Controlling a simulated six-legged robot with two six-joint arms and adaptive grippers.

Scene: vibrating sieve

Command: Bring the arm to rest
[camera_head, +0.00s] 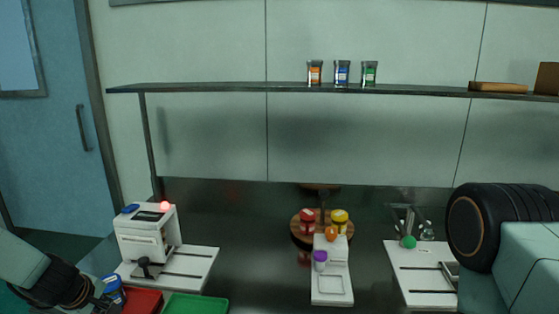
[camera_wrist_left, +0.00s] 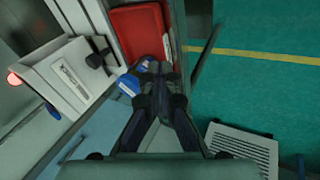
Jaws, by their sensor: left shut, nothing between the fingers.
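My left arm comes in at the lower left of the head view, and its dark gripper (camera_head: 108,301) is low beside a blue-lidded jar (camera_head: 113,286). In the left wrist view the gripper (camera_wrist_left: 154,66) has its fingers together with nothing between them. The jar's blue and white parts (camera_wrist_left: 128,85) show just left of the fingers; whether they touch cannot be told. My right arm fills the right edge of the head view, but its gripper is out of frame.
A white machine (camera_head: 147,232) with a glowing red light stands behind the left gripper. A red tray (camera_head: 143,301) and a green tray (camera_head: 196,304) lie to its right. A shelf (camera_head: 290,88) holds several items. In the wrist view, green floor (camera_wrist_left: 260,85) is open at right.

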